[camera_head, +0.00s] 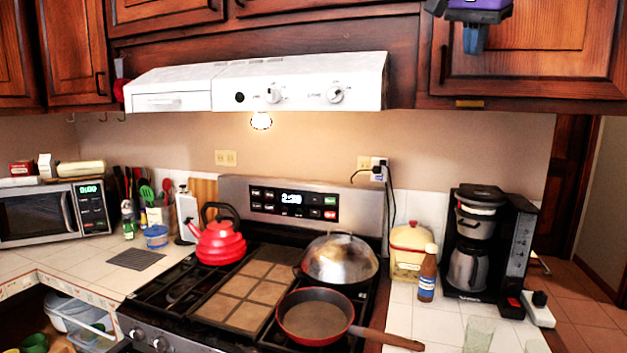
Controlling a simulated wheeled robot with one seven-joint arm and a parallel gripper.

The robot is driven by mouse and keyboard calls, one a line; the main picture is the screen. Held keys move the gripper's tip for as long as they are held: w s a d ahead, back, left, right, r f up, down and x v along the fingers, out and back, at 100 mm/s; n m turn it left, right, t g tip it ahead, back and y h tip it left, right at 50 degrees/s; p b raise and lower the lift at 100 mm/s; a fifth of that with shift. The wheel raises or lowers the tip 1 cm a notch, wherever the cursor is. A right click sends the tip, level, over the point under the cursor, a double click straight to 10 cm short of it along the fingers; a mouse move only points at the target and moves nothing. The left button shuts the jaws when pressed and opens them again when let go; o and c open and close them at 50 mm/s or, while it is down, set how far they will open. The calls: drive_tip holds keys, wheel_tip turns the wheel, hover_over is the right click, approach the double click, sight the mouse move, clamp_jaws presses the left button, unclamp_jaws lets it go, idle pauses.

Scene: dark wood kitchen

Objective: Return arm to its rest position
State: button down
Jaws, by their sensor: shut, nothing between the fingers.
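My gripper (474,40) shows at the top edge of the view, right of centre, pointing down. Its purple and dark body is cut off by the frame edge. Its bluish fingers are together, with nothing seen between them. It hangs in front of the dark wood upper cabinet (540,60), above and apart from the counter. The rest of my arm is out of view.
The stove (200,335) carries a red kettle (220,243), a domed lid (340,259) and a red pan (313,317), its handle jutting right. A coffee maker (468,262), brown bottle (427,278) and canister (410,250) stand right. A white range hood (300,85) overhangs the stove.

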drive_tip(key=s+f+n+y, duration=0.1)
drive_tip(key=s+f+n, duration=0.4)
drive_tip(key=s+f, duration=0.9)
drive_tip(key=s+d+f+n+y, duration=0.1)
drive_tip(key=s+f+n, duration=0.5)
drive_tip(key=s+f, duration=0.9)
drive_tip(key=shift+f+y, duration=0.3)
drive_tip(key=shift+f, duration=0.6)
drive_tip(key=shift+d, duration=0.15)
